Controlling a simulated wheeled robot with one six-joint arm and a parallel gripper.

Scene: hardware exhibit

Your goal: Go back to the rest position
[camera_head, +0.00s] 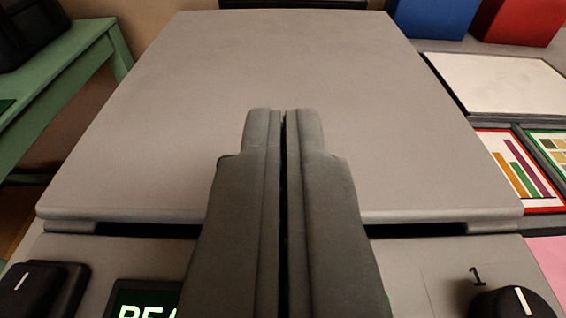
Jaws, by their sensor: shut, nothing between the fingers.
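My gripper (284,114) is in the lower middle of the view, pointing away from the camera. Its two grey fingers lie side by side with only a thin dark line between them, and they hold nothing. The fingers show in front of a large grey machine with a flat lid (290,60). The lid is down, with a dark gap below its front edge at both sides. The fingers hide the middle of that edge and part of the front panel. I cannot tell how far the fingertips are above the lid.
The front panel has a black switch (42,290) at left, a partly hidden display (145,299) with green letters, and a black knob (512,302) at right under a "1". A green table (62,80) stands left. Blue (433,17) and red (518,20) blocks and framed charts (519,169) lie right.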

